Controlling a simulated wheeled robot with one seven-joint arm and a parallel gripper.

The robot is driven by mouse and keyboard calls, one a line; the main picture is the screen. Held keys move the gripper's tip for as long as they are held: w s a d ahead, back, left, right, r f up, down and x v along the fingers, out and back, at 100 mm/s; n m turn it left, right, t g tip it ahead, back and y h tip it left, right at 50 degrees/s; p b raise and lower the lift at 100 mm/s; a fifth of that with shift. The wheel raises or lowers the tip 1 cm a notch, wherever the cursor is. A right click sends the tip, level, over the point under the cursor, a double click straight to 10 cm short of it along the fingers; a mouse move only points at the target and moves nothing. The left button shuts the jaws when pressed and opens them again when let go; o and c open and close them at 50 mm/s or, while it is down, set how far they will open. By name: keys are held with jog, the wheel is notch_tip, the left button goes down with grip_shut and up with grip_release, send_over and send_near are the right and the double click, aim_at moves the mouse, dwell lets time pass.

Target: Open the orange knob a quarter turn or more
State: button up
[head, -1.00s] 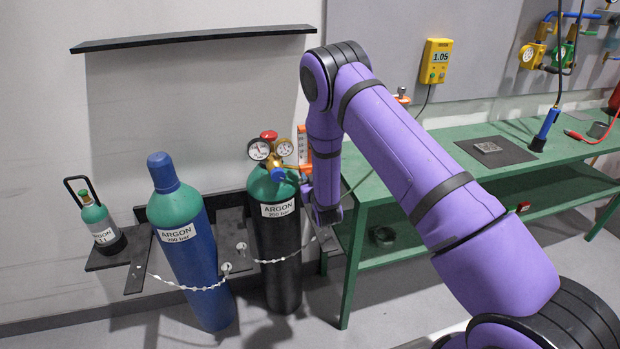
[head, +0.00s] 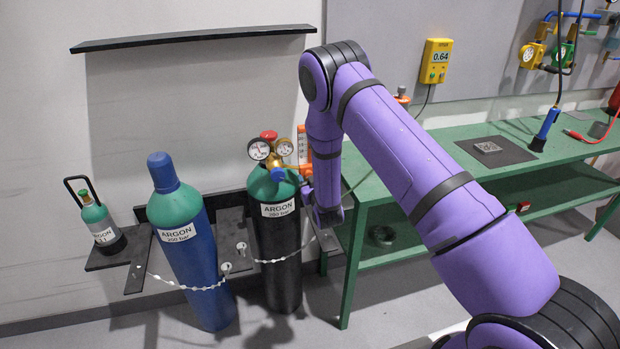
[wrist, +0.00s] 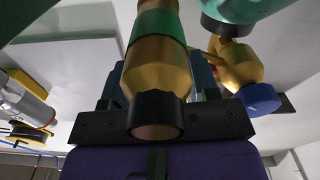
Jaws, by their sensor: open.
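In the head view, orange parts show on an upright piece (head: 302,143) beside the brass regulator, and an orange cap (head: 401,98) shows behind my arm at the bench's edge. I cannot tell for sure which is the orange knob. My gripper (wrist: 158,78) is open in the wrist view, its dark fingers on either side of a brass body (wrist: 158,72) with a green band and black collar. Contact cannot be told. A blue knob (wrist: 260,97) is right of it. In the head view, my wrist mostly hides the gripper, right of the black argon cylinder (head: 276,245).
The green bench (head: 420,160) is close on the right. A yellow wall meter (head: 436,62) reads 0.64.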

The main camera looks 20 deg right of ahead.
jog(key=s, duration=1)
notch_tip(320, 180, up, 15)
jog(key=w+d+m+g, duration=0.1)
jog(key=w+m+g, duration=0.1)
jog(key=w+g, duration=0.1)
jog(key=s+d+r+g, duration=0.25)
jog(key=s+r, duration=0.45)
jog(key=r, duration=0.5)
jog(key=s+d+r+g, duration=0.1)
jog(key=s+r, duration=0.3)
jog(key=s, duration=0.7)
jog(key=s+d+r+g, duration=0.1)
jog(key=s+r+g, duration=0.3)
jog(key=s, duration=0.7)
jog(key=s+d+r+g, duration=0.1)
jog(key=s+r, duration=0.4)
jog(key=s, duration=0.7)
jog(key=shift+d+g, duration=0.2)
jog(key=shift+g, duration=0.45)
dwell(0.8)
